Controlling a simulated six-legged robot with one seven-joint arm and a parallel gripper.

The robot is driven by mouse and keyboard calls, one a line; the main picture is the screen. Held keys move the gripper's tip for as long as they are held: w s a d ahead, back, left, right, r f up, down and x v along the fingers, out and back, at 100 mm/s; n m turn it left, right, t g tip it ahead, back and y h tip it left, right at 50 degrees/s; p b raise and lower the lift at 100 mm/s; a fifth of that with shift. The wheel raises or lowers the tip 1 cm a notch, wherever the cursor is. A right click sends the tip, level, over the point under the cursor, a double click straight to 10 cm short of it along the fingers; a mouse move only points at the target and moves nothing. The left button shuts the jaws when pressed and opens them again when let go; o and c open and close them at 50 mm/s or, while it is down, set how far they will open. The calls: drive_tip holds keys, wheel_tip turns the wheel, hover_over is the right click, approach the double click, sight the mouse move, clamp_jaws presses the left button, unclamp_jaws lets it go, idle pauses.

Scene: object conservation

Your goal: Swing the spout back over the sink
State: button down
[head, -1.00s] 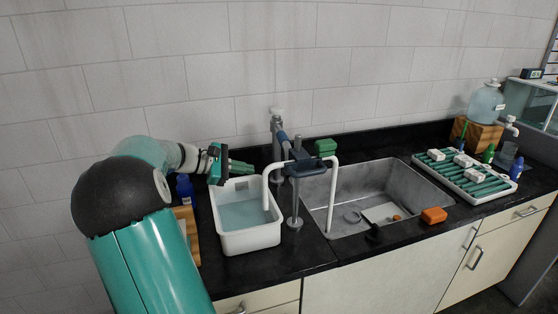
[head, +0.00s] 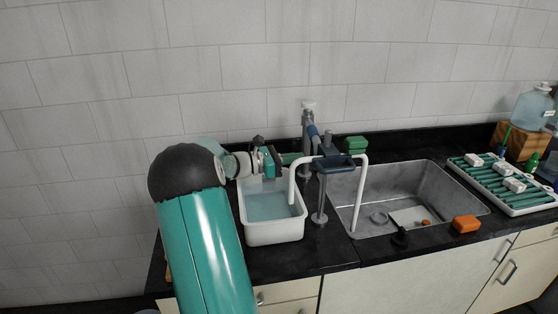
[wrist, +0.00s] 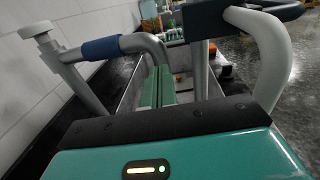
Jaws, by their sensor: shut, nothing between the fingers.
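The faucet (head: 308,125) is a grey post with a pale knob at the wall, behind the gap between the white tub and the sink (head: 440,180). Its spout has a blue sleeve (head: 313,133) and points forward toward the clamp stand; the stand partly hides its end. In the wrist view the blue sleeve (wrist: 101,48) leads to a grey downward bend (wrist: 150,45). My gripper (head: 292,158) is shut and empty, left of the spout and above the tub's back rim. Its green fingers (wrist: 157,88) show close to the bend; I cannot tell whether they touch.
The white tub (head: 275,232) holds water. A white bent tube (head: 361,190) on a clamp stand (head: 320,200) arches from tub to sink. A green block (head: 356,145) stands behind the sink. An orange block (head: 466,224) and a drying rack (head: 505,185) are at right.

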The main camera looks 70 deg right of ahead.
sight(313, 140)
drive_tip(key=x, duration=0.2)
drive_tip(key=shift+s+d, duration=0.2)
drive_tip(key=shift+s, duration=0.1)
drive_tip(key=s, duration=0.2)
drive_tip(key=s+d, duration=0.2)
drive_tip(key=s, duration=0.1)
drive_tip(key=shift+s, duration=0.3)
drive_tip(key=shift+w, duration=0.1)
